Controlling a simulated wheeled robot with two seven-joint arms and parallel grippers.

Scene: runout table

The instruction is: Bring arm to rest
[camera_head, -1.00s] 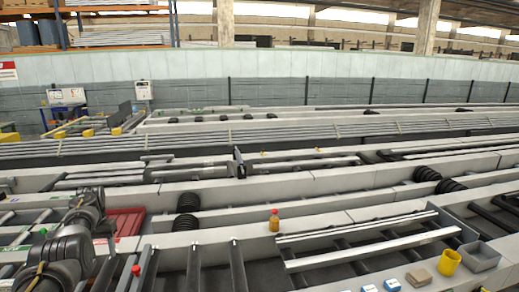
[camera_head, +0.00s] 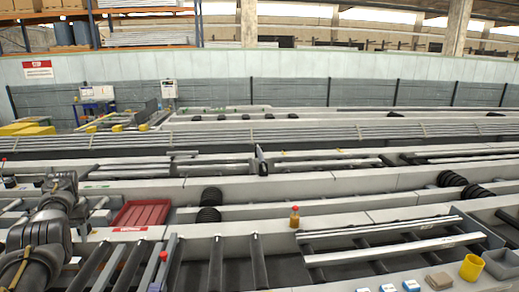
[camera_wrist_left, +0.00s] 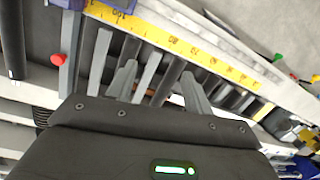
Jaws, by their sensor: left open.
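My left arm (camera_head: 42,236) comes in at the left edge of the head view, over the conveyor beside the red tray (camera_head: 143,213). In the left wrist view my left gripper (camera_wrist_left: 158,70) shows two pale grey fingers held apart, with nothing between them. Dark rollers and rails lie beyond the fingertips. In the head view the fingers are small and hard to make out. My right gripper is in no view.
A yellow measuring strip (camera_wrist_left: 170,42) crosses the left wrist view, near a red knob (camera_wrist_left: 57,59).

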